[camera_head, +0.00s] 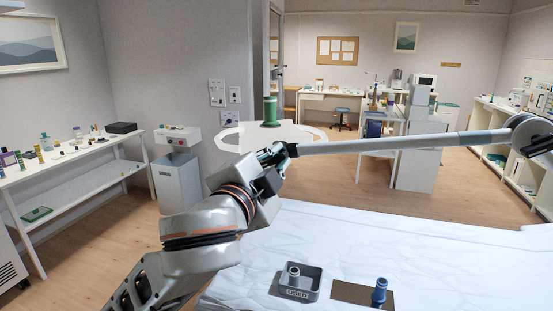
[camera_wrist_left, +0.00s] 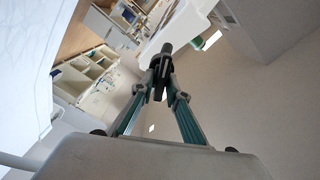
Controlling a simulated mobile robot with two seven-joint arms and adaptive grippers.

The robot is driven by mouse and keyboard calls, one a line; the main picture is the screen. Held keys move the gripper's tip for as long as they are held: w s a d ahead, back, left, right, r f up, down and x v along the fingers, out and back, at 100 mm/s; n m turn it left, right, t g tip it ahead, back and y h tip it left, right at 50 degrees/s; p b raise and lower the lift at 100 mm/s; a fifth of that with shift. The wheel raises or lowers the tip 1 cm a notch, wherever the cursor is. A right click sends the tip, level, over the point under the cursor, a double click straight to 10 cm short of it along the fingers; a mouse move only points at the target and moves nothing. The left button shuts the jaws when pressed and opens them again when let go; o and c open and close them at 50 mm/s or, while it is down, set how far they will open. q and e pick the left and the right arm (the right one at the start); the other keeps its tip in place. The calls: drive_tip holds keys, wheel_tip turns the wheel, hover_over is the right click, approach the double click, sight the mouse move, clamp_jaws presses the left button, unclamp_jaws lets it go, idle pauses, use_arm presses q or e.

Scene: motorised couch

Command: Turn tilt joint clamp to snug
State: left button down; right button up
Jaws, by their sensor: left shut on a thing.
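My left gripper (camera_head: 278,155) reaches up from the lower left to the near end of a long grey bar. In the left wrist view its two green-sided fingers (camera_wrist_left: 160,84) close together on a small dark knob-like part (camera_wrist_left: 164,54), which looks like the tilt joint clamp. The fingers hide much of it, and its setting cannot be read. Just beyond is a white rounded head (camera_head: 240,137) with side loops and an upright green cylinder (camera_head: 270,112). The white head also shows in the wrist view (camera_wrist_left: 178,22). My right gripper is not in view.
The grey bar (camera_head: 400,143) runs right to a round dark joint (camera_head: 530,134). Below is a white-covered couch (camera_head: 400,245) with a grey tray marked USED (camera_head: 312,294) and a blue fitting (camera_head: 379,291) on a brown mat (camera_head: 347,292). A shelf table (camera_head: 95,168) stands left.

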use_arm(q)
drive_tip(key=c, duration=2)
unclamp_jaws()
drive_tip(key=shift+o, duration=0.2)
drive_tip(key=v, duration=0.7)
drive_tip(key=shift+s, duration=0.25)
drive_tip(key=shift+a, duration=0.1)
